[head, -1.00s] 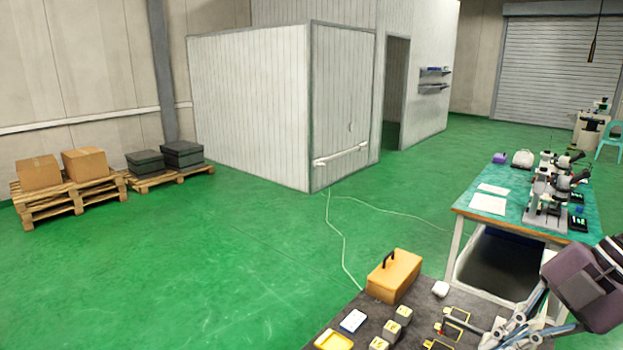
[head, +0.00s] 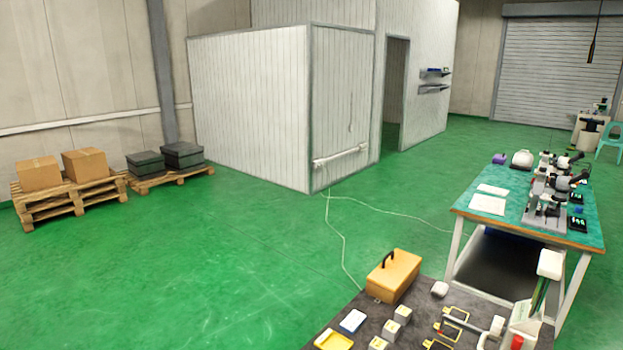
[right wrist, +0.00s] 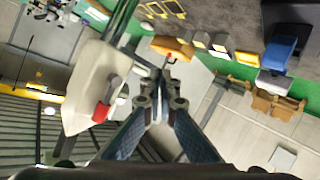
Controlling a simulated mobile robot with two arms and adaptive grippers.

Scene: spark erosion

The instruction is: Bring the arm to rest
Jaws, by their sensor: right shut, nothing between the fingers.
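My right gripper (right wrist: 163,78) shows only in the right wrist view. Its fingers come together, shut, with nothing held between them. The view past them looks tilted over the dark work table and the floor. A white part with a red end (right wrist: 95,95) lies left of the fingers in that view; I cannot tell whether it is near them. The right arm does not show in the head view. My left gripper is in neither view.
The dark table (head: 378,312) carries an orange toolbox (head: 393,275), small blocks (head: 403,314) and a white upright item (head: 525,322). A green-topped table (head: 520,226) with microscopes (head: 545,195) stands behind. Green floor is open at left.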

